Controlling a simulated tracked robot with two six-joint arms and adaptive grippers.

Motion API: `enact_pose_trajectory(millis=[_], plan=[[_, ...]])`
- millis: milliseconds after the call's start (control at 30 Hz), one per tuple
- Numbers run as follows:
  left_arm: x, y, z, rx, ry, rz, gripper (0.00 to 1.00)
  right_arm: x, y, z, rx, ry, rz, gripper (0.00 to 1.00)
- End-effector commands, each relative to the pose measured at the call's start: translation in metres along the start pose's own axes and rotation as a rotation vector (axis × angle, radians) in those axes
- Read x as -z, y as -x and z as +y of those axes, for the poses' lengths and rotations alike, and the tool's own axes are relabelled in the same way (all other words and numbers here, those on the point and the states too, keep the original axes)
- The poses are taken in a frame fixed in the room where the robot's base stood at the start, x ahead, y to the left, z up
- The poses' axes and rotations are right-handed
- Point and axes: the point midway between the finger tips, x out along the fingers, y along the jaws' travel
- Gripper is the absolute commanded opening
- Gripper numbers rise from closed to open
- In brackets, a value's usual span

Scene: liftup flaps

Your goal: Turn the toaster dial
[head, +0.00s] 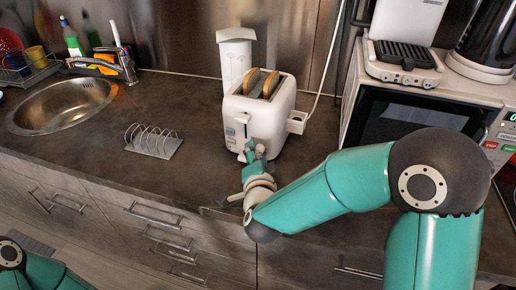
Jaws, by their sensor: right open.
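A white toaster (275,120) stands on the dark counter with two slices of bread (261,83) in its slots. Its front, at the lower left, carries small bluish controls (231,131). My right gripper (253,150) is at the lower front of the toaster, with its fingers close to the front face. It hides part of that face, and I cannot see the dial clearly or tell whether the fingers touch it. My right gripper is open. My left gripper is out of view; only part of my left arm shows at the bottom left.
A metal toast rack (154,146) stands on the counter to the left of the toaster. A round sink (60,104) lies further left. A microwave (385,122) with a sandwich press (402,62) on top stands at the right. A white canister (236,56) is behind the toaster.

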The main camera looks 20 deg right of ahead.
Motion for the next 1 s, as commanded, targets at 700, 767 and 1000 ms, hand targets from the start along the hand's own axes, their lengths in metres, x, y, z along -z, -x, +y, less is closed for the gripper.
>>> enact_pose_trajectory(millis=[700,767,1000], plan=[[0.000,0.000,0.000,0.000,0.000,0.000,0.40,0.013,-0.002,0.010,-0.017,-0.005,0.024,0.00],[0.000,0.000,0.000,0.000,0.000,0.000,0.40,0.013,-0.002,0.010,-0.017,-0.005,0.024,0.00],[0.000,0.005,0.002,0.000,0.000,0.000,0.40,0.014,-0.001,0.009,-0.032,0.019,0.023,0.00]])
